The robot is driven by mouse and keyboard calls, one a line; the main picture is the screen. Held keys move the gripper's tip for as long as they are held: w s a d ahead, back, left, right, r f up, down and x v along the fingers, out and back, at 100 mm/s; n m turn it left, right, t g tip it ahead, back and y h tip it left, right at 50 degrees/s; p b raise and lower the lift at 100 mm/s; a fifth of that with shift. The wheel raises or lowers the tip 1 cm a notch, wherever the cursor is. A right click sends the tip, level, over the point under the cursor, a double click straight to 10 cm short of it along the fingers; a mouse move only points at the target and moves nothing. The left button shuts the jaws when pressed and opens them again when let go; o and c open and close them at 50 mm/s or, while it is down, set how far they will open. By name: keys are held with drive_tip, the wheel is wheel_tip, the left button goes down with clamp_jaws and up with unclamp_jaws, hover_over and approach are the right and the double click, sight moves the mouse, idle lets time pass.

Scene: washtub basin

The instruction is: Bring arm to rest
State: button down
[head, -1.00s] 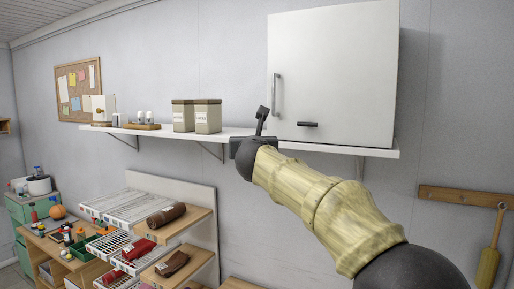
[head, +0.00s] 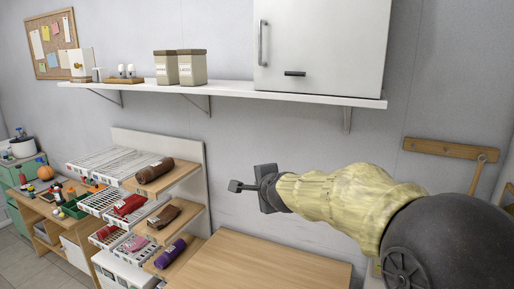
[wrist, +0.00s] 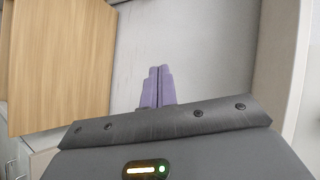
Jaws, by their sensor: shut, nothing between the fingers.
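My gripper (head: 236,186) is at the end of my arm, in front of the bare wall and above the wooden table top (head: 262,262). It points to the left in the head view and touches nothing. In the wrist view the two purple fingers of my gripper (wrist: 158,72) lie side by side, shut, with nothing between them. The wooden surface also shows at the left of the wrist view (wrist: 62,60).
A white wall shelf (head: 220,90) with canisters (head: 180,68) runs above the arm, under a white cabinet (head: 322,45). A rack (head: 205,190) with rolled cloths stands at left. A wooden peg rail (head: 450,149) hangs at right. The air around my gripper is free.

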drive_tip(key=s+d+f+n+g+h, duration=0.1)
drive_tip(key=s+d+f+n+g, duration=0.4)
drive_tip(key=s+f, duration=0.6)
drive_tip(key=s+d+f+n+g+h, duration=0.2)
drive_tip(key=s+d+f+n+g, duration=0.3)
drive_tip(key=s+d+f+n, duration=0.4)
drive_tip(key=s+f, duration=0.3)
drive_tip(key=s, duration=0.4)
drive_tip(key=shift+s+d+f+n, duration=0.25)
drive_tip(key=shift+s+n, duration=0.05)
drive_tip(key=shift+w, duration=0.15)
drive_tip(key=shift+s, duration=0.2)
drive_tip(key=shift+w, duration=0.1)
